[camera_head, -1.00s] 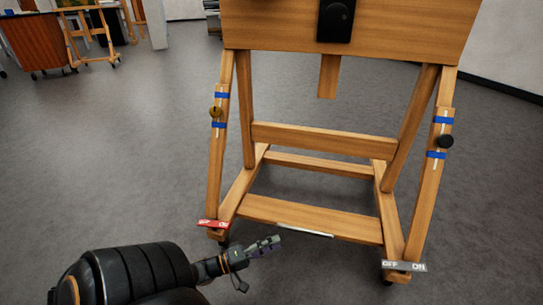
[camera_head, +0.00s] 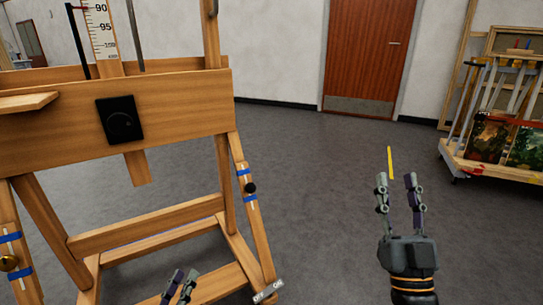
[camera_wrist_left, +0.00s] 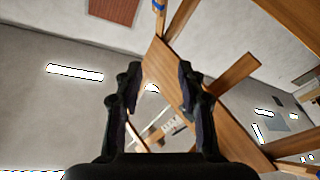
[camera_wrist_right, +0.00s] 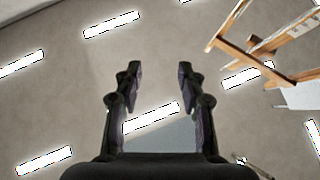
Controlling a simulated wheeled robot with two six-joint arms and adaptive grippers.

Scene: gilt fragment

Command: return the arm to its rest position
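My right gripper (camera_head: 398,190) stands upright at the right of the head view, fingers apart and empty, over bare floor. In the right wrist view its fingers (camera_wrist_right: 150,88) are spread with nothing between them; ceiling lights show beyond. My left gripper (camera_head: 180,285) shows only its fingertips at the bottom edge of the head view, in front of the easel's lower bars. In the left wrist view its fingers (camera_wrist_left: 157,88) are spread and hold nothing; part of the easel shows beyond them. Most of the left arm is outside the head view.
A large wooden easel (camera_head: 180,120) with a black knob box (camera_head: 120,119) fills the left side. A red-brown door (camera_head: 368,55) is at the back. A rack with paintings (camera_head: 490,165) stands at the far right.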

